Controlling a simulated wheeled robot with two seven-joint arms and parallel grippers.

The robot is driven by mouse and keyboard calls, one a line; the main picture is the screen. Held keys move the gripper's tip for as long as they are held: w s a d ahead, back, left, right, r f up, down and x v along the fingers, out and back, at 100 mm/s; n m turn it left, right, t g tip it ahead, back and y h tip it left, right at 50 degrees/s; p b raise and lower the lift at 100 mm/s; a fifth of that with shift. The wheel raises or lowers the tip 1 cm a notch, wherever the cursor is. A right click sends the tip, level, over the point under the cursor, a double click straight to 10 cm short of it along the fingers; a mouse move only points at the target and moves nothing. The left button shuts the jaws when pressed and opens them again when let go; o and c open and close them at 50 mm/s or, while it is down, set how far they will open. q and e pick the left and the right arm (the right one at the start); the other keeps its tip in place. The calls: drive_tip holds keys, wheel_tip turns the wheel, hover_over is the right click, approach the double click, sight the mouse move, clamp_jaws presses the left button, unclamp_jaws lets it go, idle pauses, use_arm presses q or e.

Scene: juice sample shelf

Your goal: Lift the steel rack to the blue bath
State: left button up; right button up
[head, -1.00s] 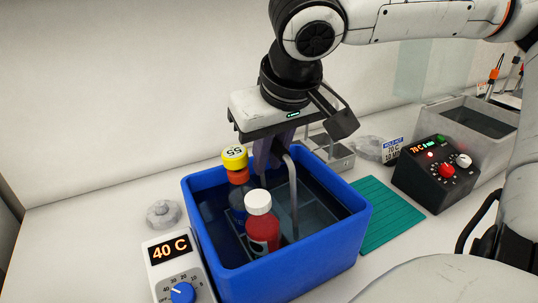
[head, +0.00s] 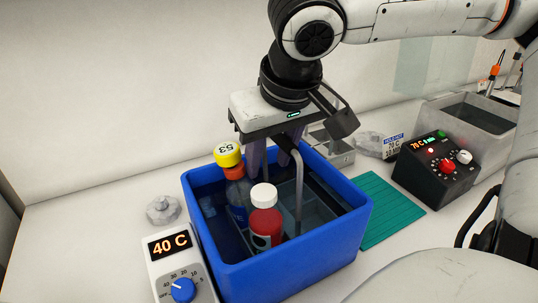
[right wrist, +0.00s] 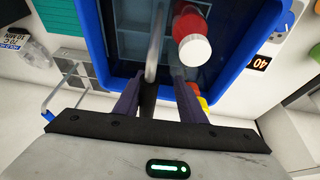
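The steel rack's bent handle (head: 298,190) rises out of the blue bath (head: 300,268), with the rack's lower part down inside it. In the rack stand a red bottle with a white cap (head: 264,222) and a bottle with a yellow numbered cap and blue label (head: 237,192). My right gripper (head: 272,160) is over the bath, pointing down. In the right wrist view its fingers (right wrist: 158,95) are apart, with the handle (right wrist: 154,45) between them and a gap visible. The red bottle (right wrist: 193,35) is beside the handle there. My left gripper is not in view.
A 40 C control box (head: 176,265) stands at the bath's front left. At right are a teal mat (head: 385,205), a black 70 C control box (head: 437,170) and a grey steel bath (head: 480,120).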

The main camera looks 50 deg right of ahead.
drive_tip(key=p+v, duration=0.1)
drive_tip(key=v, duration=0.9)
drive_tip(key=shift+r, duration=0.2)
drive_tip(key=shift+a, duration=0.1)
